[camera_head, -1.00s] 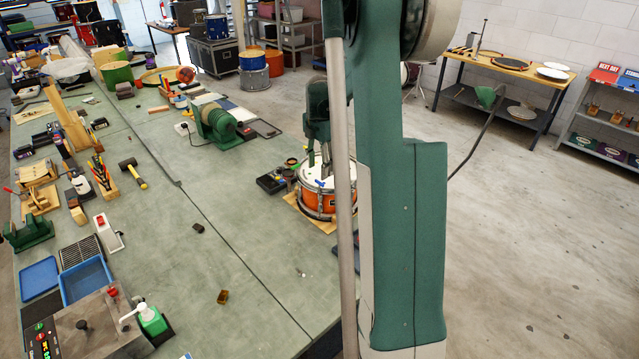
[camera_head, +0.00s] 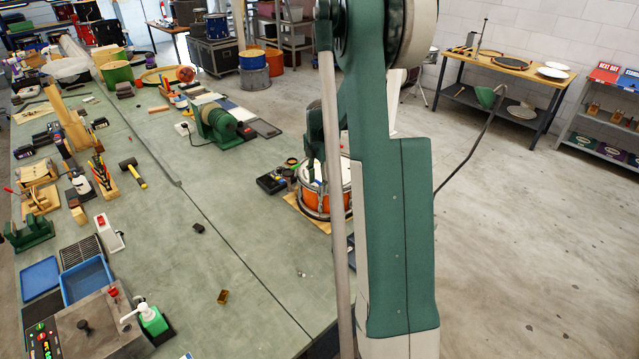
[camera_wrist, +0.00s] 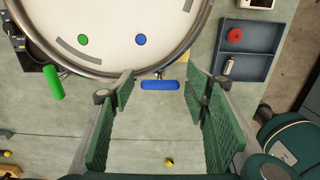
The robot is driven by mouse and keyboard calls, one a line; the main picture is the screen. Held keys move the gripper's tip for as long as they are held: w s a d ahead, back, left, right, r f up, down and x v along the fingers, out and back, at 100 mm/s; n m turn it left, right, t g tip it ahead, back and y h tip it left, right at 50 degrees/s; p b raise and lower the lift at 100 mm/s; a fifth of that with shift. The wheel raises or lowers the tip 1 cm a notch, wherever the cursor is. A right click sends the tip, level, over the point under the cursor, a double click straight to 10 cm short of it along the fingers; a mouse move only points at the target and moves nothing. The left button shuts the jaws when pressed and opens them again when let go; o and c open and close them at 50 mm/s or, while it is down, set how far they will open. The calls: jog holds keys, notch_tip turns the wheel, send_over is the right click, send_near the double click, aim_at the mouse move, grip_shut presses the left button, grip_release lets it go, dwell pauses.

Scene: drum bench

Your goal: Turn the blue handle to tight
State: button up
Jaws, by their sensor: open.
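The blue handle (camera_wrist: 161,85) is a short horizontal bar at the drum's near rim in the wrist view. My gripper (camera_wrist: 158,80) is open, with one green finger on each side of the blue handle and gaps between; I cannot tell whether its height matches. The drum (camera_wrist: 110,25) has a white head with a green dot and a blue dot on it. A green handle (camera_wrist: 54,82) sits at the rim to the left, tilted. In the head view the orange drum (camera_head: 318,207) is partly hidden behind my arm.
A grey tray (camera_wrist: 247,68) with a red round piece and a small metal cylinder lies right of the drum. A dark box (camera_head: 271,184) stands left of the drum. A green machine (camera_head: 218,125) is farther back.

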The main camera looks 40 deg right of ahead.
jog(key=shift+c, duration=0.6)
jog(key=c, duration=0.8)
jog(key=shift+o, duration=0.2)
jog(key=shift+m+b, duration=0.3)
